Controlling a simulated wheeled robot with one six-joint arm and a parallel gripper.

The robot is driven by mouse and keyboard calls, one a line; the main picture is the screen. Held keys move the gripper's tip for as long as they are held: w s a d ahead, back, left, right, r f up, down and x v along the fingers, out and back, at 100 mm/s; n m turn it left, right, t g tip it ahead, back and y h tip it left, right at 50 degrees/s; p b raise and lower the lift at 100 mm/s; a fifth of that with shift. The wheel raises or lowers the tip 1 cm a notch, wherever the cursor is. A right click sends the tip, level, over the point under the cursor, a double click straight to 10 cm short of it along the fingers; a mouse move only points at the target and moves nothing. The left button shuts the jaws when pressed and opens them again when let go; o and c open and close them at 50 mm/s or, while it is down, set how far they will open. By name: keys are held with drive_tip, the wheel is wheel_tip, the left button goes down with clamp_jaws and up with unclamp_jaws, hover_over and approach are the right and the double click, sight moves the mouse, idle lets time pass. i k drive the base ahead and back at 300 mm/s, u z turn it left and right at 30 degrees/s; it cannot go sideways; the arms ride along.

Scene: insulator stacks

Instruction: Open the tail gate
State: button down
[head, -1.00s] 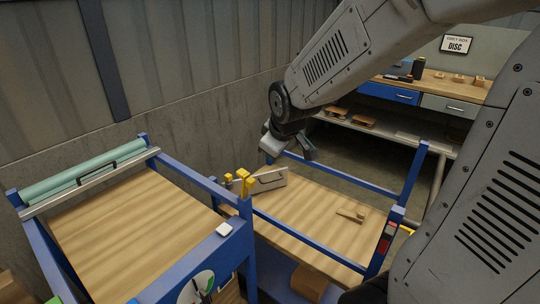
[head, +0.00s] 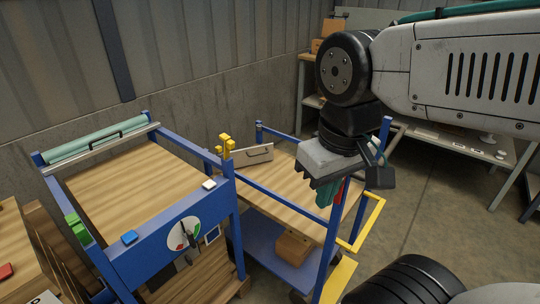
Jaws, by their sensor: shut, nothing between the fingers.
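My gripper (head: 345,172) hangs over the near right corner of a blue-framed cart with a wooden deck (head: 285,198). It is shut and empty; its fingers partly overlap the cart's corner post (head: 328,250). I cannot tell whether it touches the post. A yellow bar frame (head: 372,222) sticks out from the cart's right end. No part is clearly recognisable as the tail gate. A pale panel with a dark handle (head: 246,157) leans at the far left of the deck, beside yellow blocks (head: 226,143).
A second blue-framed table (head: 130,195) stands left, with a teal roll (head: 95,142), a dial (head: 184,233) and coloured buttons. A brown box (head: 293,248) sits on the cart's lower shelf. A grey workbench (head: 450,145) stands behind. The floor at right is open.

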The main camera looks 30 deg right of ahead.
sight(246, 160)
drive_tip(key=u, duration=0.6)
drive_tip(key=i, duration=1.05)
drive_tip(key=z, duration=0.5)
